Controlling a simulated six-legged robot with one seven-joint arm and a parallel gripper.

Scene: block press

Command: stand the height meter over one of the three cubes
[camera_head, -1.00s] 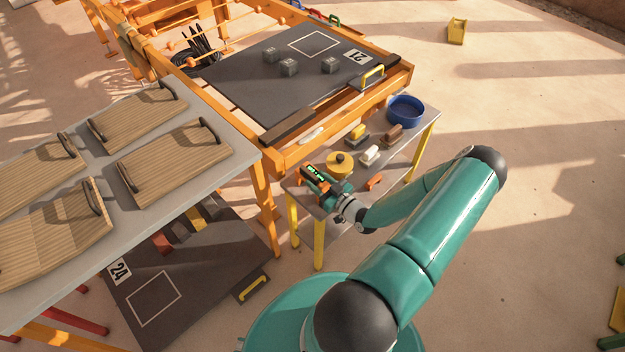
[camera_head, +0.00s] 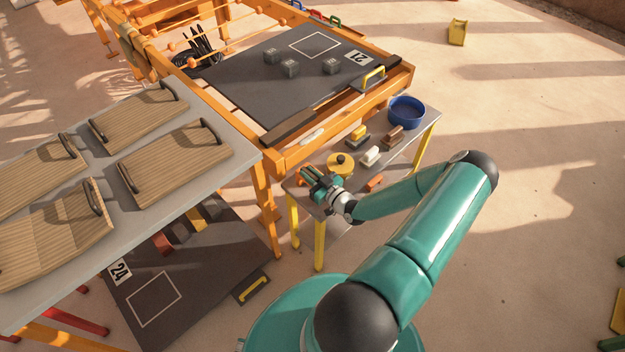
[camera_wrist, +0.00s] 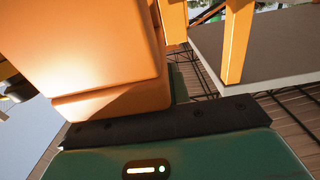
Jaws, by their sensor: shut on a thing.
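Three grey cubes stand apart on the dark board (camera_head: 245,92) marked 21: a left one (camera_head: 272,56), a middle one (camera_head: 290,68) and a right one (camera_head: 331,66). My gripper (camera_head: 313,182) is over the near left end of the small grey table, well below and in front of that board. It is shut on an orange body, which I take to be the height meter (camera_wrist: 100,45). In the wrist view this body fills the upper left, against the dark jaw pad. In the head view my gripper mostly hides it, and its display is not readable.
The small table (camera_head: 417,133) also holds a blue bowl (camera_head: 405,112), a yellow round lidded thing (camera_head: 341,164), several small blocks and brushes. An orange frame rail (camera_head: 345,127) and a yellow handle (camera_head: 373,76) edge the board. A table with wooden boards (camera_head: 160,160) stands left.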

